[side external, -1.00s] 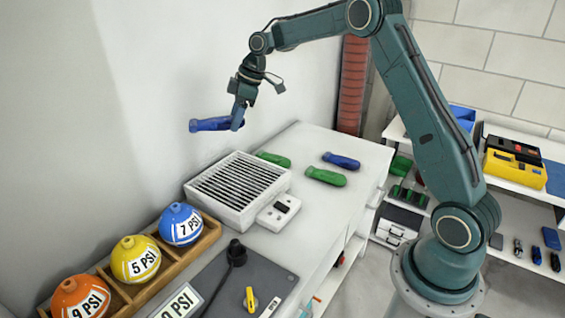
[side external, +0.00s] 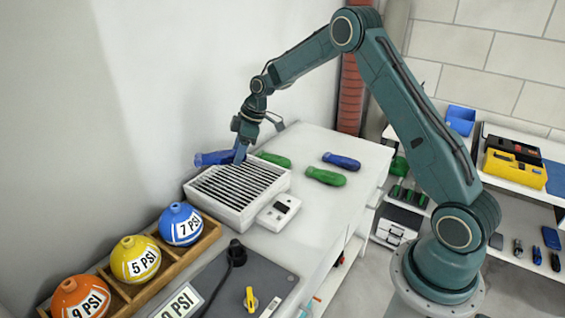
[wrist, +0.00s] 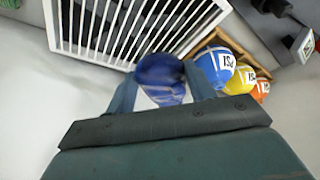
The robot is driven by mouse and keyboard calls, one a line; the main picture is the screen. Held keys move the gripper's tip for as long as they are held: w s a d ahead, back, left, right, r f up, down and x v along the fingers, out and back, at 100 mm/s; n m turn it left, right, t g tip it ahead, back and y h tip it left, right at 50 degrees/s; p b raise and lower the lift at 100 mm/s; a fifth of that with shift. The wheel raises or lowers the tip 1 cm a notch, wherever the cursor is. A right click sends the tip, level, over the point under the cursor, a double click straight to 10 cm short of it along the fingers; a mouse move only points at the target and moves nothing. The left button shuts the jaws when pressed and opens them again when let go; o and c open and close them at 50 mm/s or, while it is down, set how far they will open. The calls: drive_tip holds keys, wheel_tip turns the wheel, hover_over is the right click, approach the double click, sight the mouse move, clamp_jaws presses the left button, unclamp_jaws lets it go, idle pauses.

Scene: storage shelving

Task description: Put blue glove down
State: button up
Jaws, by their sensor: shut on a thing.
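The held blue thing (side external: 212,159) looks like a rounded handle with a flared end rather than a glove. My gripper (side external: 240,156) is shut on it near its right end, and the left end sticks out toward the wall. It appears at the far edge of the white slatted box; I cannot tell whether it touches anything. In the wrist view the blue thing (wrist: 163,75) sits end-on between my gripper fingers (wrist: 160,92), slightly blurred. A second blue handle (side external: 341,161) lies on the white table (side external: 345,205).
The white slatted box (side external: 237,190) stands close below my gripper. Two green handles (side external: 326,177) (side external: 274,159) lie to its right and behind. A wooden rack (side external: 212,234) holds blue, yellow and orange balls at front left. The white wall is close behind.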

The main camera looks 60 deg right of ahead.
hover_over(238, 186)
drive_tip(key=d, duration=0.1)
drive_tip(key=f, duration=0.5)
drive_tip(key=shift+s, duration=0.4)
drive_tip(key=shift+f, duration=2.1)
drive_tip(key=o, duration=1)
drive_tip(key=shift+f, duration=0.15)
drive_tip(key=shift+c, duration=0.2)
drive_tip(key=v, duration=1.2)
